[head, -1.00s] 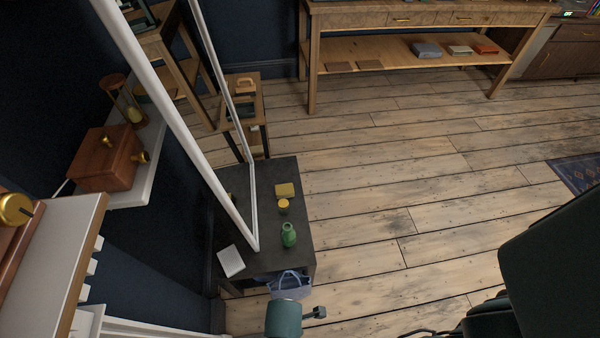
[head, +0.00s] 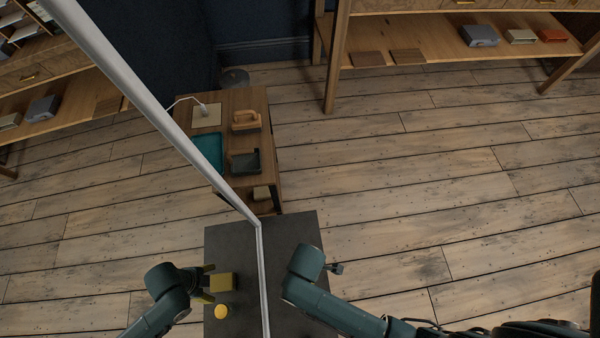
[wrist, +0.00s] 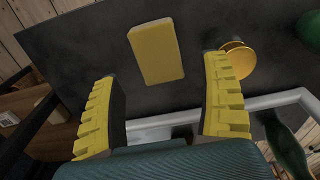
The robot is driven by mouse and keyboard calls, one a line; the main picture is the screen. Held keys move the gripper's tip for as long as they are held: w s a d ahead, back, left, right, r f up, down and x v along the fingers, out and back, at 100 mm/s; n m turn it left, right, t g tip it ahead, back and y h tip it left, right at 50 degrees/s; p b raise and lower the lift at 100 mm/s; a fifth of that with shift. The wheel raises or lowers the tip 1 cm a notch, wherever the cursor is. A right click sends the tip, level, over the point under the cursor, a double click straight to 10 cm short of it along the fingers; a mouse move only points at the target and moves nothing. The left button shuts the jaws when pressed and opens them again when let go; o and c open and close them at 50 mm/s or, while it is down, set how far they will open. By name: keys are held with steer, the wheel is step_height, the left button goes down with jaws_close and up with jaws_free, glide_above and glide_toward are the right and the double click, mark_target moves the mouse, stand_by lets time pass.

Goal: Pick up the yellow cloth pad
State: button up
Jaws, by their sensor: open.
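The yellow cloth pad (wrist: 156,51) lies flat on a dark tabletop in the wrist view. My gripper (wrist: 160,68) is open and empty. Its two yellow ribbed fingers point towards the pad, one on each side of its near end in the picture, with no contact visible. In the head view, my arm hides the gripper and the pad itself. What looks like a mirror shows a reflected gripper (head: 207,283) close beside the pad's reflection (head: 222,282).
A round brass-coloured object (wrist: 236,60) stands right of the pad, near the right finger. The white mirror frame (wrist: 260,104) runs close to the fingers. A wooden side table (head: 240,105) stands beyond the dark table (head: 290,232).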

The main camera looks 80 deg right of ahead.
step_height(320, 180, down, 2)
steer(key=shift+f+b, duration=0.15)
steer(key=shift+b, duration=0.15)
steer(key=shift+w+f+b, duration=0.15)
steer(key=shift+f+b, duration=0.15)
steer(key=shift+f, duration=0.3)
steer(key=f+b, duration=0.2)
steer(key=f, duration=0.1)
steer(key=f+b, duration=0.1)
steer(key=shift+w+d+f+b, duration=0.1)
steer(key=shift+w+f+b, duration=0.15)
steer(key=shift+f+b, duration=0.15)
steer(key=shift+r, duration=0.1)
steer(key=c, duration=0.9)
steer(key=shift+o, duration=0.2)
steer(key=shift+r+p, duration=0.15)
steer(key=shift+p, duration=0.15)
step_height(320, 180, up, 10)
steer(key=p, duration=0.5)
steer(key=shift+p, duration=0.35)
